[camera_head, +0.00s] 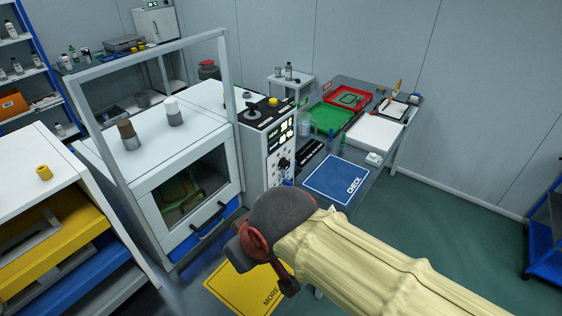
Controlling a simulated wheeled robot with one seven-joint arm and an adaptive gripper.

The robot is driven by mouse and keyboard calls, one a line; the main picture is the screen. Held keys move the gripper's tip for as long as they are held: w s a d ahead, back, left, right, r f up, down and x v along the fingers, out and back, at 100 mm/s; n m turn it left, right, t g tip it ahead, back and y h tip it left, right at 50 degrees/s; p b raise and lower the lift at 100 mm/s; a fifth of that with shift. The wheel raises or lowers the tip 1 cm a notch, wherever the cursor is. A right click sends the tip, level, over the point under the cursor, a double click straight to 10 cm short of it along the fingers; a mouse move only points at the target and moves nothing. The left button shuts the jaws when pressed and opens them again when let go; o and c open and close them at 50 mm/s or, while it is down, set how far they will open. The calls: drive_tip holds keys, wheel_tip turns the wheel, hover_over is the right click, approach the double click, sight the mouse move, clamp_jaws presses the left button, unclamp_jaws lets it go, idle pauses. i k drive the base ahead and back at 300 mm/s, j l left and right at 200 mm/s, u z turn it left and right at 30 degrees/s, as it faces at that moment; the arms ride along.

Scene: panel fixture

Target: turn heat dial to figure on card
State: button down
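The control panel (280,145) is the front of a white cabinet right of the oven. It carries lit displays (287,128) whose figures are too small to read. A black round dial (284,164) with pale marks around it sits below them, and smaller knobs sit lower down. I cannot read the dial's setting or be sure it is the heat dial. I cannot make out a card with a figure. My gripper (270,266), dark grey and red-brown, is in front of and below the panel, apart from it. Its fingertips are partly hidden, and I see nothing held.
A white oven (190,190) with a window and a metal frame stands left of the panel. A blue CHECK mat (337,180) lies on the table to the right, near green (328,118) and red (349,97) trays. A yellow MORE mat (240,290) is below.

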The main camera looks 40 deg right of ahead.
sight(283, 163)
drive_tip(key=k+z, duration=0.1)
drive_tip(key=z, duration=1.55)
drive_tip(key=l+u, duration=0.25)
drive_tip(key=u, duration=0.15)
drive_tip(key=i+l+u, duration=0.1)
drive_tip(key=l+u, duration=0.3)
drive_tip(key=j, duration=0.1)
